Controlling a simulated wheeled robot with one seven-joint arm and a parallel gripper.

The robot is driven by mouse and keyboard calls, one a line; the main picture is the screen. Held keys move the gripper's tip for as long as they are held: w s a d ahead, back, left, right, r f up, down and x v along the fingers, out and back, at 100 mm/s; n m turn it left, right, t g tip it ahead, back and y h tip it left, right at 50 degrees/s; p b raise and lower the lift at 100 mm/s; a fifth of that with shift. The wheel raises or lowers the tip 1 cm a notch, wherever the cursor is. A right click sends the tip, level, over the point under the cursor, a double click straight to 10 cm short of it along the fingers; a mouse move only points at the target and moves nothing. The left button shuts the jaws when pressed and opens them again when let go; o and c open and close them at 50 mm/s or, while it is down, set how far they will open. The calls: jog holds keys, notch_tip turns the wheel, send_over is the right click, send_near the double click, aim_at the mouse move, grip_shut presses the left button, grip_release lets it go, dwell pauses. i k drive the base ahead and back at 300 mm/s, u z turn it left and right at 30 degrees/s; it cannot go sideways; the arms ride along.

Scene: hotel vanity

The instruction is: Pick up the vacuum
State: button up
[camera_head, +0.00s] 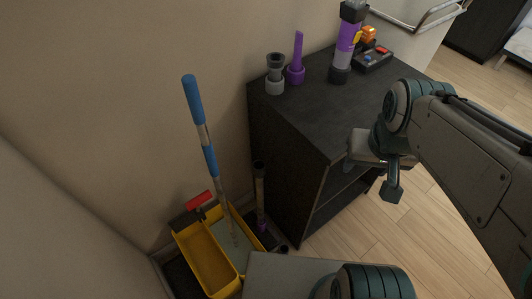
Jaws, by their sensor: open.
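My gripper (374,172) is open and empty, in front of the cabinet's right side and apart from the purple device.
A yellow mop bucket (206,262) with a blue-handled mop (206,140) stands on the floor left of the cabinet. A dark toolbox-like item (373,60) sits right of the purple device. Wooden floor (350,225) is clear to the right. Walls close off the left and back.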

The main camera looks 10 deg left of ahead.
aim_at(351, 18)
jog(key=u, duration=3.85)
jog(key=k, duration=1.3)
jog(key=z, duration=1.7)
jog(key=i, duration=0.5)
jog(key=z, duration=0.1)
